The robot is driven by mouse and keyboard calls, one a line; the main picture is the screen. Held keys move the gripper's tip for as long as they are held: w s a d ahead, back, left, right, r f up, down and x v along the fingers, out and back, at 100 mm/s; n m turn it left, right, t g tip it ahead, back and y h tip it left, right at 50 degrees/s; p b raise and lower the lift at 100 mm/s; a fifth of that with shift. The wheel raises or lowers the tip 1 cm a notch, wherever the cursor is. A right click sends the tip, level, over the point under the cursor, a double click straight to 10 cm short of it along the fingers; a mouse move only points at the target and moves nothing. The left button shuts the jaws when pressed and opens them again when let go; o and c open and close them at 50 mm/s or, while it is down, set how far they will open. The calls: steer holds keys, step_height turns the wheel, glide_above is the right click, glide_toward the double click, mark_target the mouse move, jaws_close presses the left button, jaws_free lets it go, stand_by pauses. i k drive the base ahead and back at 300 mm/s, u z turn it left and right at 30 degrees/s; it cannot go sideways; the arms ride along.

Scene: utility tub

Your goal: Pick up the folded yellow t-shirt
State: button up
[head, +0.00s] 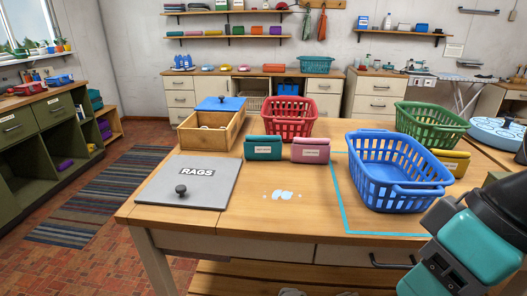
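A folded yellow item with a pale label (456,162), which looks like the folded yellow t-shirt, is on the table at the right. It sits behind the blue basket (398,170), which hides its left part. Part of my arm, teal and black, shows at the lower right, in front of the basket and the table's front edge. My gripper's fingers are not in view, so I cannot see whether they are open or shut.
A folded teal item (263,148) and a folded pink item (310,150) stand mid-table. A red basket (289,118), a green basket (431,127) and an open wooden box (208,141) stand behind. A grey RAGS lid (198,190) lies left. The front middle is mostly clear.

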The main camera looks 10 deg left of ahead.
mark_target(457, 163)
steer(key=z, duration=0.7)
